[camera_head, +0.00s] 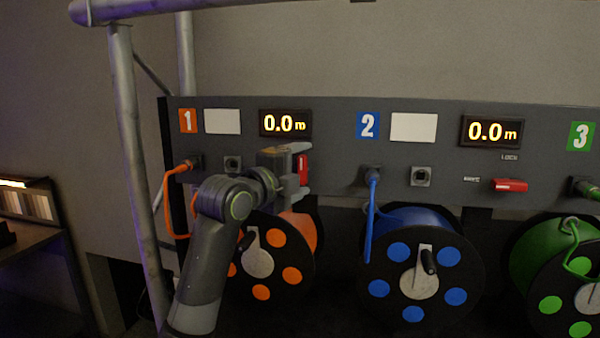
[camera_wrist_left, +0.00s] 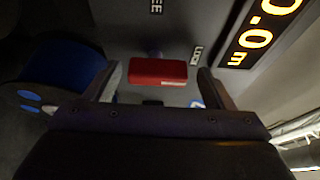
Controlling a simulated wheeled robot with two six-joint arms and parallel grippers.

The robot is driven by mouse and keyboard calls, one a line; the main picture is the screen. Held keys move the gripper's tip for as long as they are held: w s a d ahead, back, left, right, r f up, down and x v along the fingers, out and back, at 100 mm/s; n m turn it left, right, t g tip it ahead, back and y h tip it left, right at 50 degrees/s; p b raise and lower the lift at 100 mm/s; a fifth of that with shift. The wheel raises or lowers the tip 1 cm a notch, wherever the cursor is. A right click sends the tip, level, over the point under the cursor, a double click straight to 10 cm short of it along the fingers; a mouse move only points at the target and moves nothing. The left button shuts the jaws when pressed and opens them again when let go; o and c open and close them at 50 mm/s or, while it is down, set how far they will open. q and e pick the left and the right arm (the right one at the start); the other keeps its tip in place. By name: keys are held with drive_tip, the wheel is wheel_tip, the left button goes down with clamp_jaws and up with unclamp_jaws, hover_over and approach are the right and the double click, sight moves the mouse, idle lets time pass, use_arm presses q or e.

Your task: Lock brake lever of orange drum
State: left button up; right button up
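The orange drum (camera_head: 292,275) hangs under the panel's number 1, partly hidden by my left arm. Its red brake lever (camera_head: 304,170) stands upright in the head view, beside my left gripper (camera_head: 300,168). In the left wrist view the red lever (camera_wrist_left: 158,72) lies between and beyond the two spread fingers of my left gripper (camera_wrist_left: 158,88), with gaps at both sides. Its long side lines up with the LOCK label (camera_wrist_left: 196,54); the FREE label (camera_wrist_left: 156,6) is off to its side. I cannot tell any contact. My right gripper is not in view.
The grey panel (camera_head: 340,150) carries a 0.0 m display (camera_head: 285,123) above the lever. A blue drum (camera_head: 420,265) and a horizontal red lever (camera_head: 510,185) are to the right, then a green drum (camera_head: 545,265). An orange cable (camera_head: 167,205) and truss pole (camera_head: 130,150) stand left.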

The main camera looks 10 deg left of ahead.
use_arm(q)
drive_tip(key=shift+s+a+f, duration=0.1)
drive_tip(key=shift+s+a, duration=0.05)
drive_tip(key=shift+s, duration=0.3)
drive_tip(key=b+v, duration=0.3)
drive_tip(key=v, duration=1.3)
drive_tip(key=shift+s+a+b, duration=0.15)
drive_tip(key=shift+s+b, duration=0.05)
drive_tip(key=shift+b, duration=0.15)
